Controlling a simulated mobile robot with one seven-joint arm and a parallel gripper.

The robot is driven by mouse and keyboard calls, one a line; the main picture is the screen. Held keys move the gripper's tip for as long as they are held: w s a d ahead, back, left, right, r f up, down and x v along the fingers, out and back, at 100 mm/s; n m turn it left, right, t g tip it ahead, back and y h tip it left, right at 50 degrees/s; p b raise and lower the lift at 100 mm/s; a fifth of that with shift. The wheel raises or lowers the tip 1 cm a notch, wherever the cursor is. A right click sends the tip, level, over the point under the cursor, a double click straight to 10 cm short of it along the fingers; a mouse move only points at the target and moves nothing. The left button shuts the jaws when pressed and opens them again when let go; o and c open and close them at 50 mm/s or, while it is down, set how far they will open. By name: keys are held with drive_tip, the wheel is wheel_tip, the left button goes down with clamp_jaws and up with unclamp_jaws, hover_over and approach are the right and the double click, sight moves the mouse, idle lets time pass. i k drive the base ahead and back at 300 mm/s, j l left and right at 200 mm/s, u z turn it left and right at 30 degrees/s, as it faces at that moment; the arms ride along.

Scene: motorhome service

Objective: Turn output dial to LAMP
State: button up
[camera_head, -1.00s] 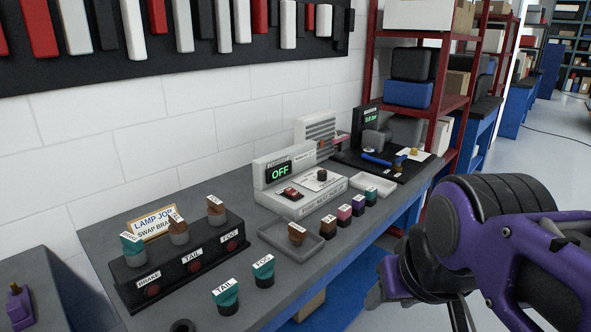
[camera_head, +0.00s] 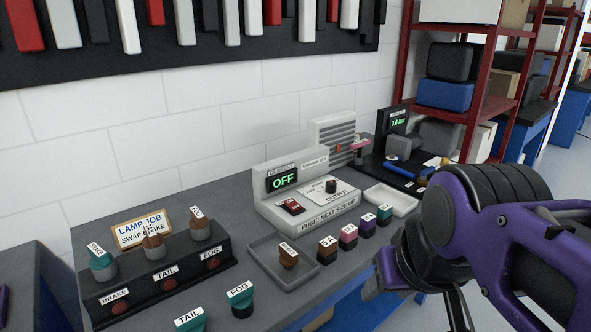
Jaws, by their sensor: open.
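The output dial (camera_head: 331,186) is a small dark knob on a pale plate marked OUTPUT, on the sloped front of a white power unit (camera_head: 275,213). The unit's screen (camera_head: 283,180) reads OFF in green, and a red switch (camera_head: 292,207) sits left of the dial. The dial's pointer and the small position labels are too small to read. My gripper (camera_head: 372,283) is at the lower right, in front of the bench edge and well apart from the dial. Its fingers are partly hidden by my purple arm, and nothing shows in them.
A row of labelled fuses (camera_head: 347,236) stands in front of the unit, with a grey tray (camera_head: 262,270) to their left and a white tray (camera_head: 405,203) to the right. The lamp board (camera_head: 150,280) stands at left. A black gauge station (camera_head: 395,150) is behind right.

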sight(331, 186)
drive_tip(key=i+l+u, duration=0.25)
drive_tip(key=l, duration=0.3)
drive_tip(key=i+l+u, duration=0.1)
drive_tip(key=i+l, duration=0.15)
drive_tip(key=i+l+u, duration=0.15)
drive_tip(key=l, duration=0.25)
drive_tip(key=i+l+u, duration=0.1)
drive_tip(key=l, duration=0.25)
